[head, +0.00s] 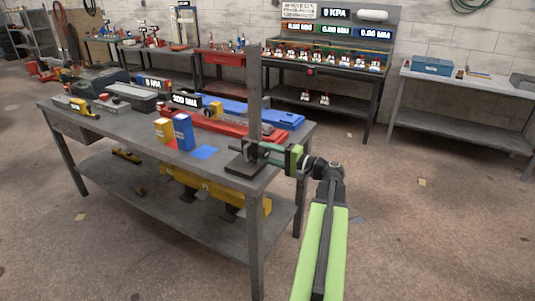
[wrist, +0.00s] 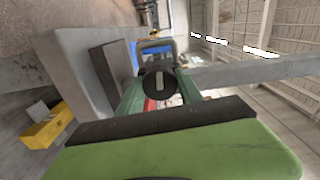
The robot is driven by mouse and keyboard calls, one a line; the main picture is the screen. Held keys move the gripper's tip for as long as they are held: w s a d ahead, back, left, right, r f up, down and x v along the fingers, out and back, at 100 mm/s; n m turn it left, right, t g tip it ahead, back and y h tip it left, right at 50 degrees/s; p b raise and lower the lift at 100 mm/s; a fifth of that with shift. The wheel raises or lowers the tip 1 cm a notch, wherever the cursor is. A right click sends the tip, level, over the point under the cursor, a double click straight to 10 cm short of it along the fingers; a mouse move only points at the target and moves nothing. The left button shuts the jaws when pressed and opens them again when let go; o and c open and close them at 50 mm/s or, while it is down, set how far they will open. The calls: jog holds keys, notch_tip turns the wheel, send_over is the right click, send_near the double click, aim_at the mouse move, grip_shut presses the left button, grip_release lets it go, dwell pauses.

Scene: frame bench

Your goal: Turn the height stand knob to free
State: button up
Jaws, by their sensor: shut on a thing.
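The height stand is a dark grey upright post (head: 254,90) on a flat base (head: 243,168), at the right front corner of the bench. In the wrist view its post (wrist: 260,69) runs off to the right. The stand's knob (wrist: 158,84) is round and black, with a pale bar across its face. My gripper (head: 260,152) reaches the lower post from the right. In the wrist view my gripper (wrist: 156,92) has its green fingers shut on the knob's sides. The knob is hard to make out in the head view. Any lettering for its positions is not readable.
The floor to the right is mostly clear.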

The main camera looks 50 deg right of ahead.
jog(key=shift+n, duration=0.6)
jog(key=o, duration=1.4)
jog(key=shift+s, duration=0.1)
jog(key=v, duration=1.7)
jog(key=shift+s, duration=0.15)
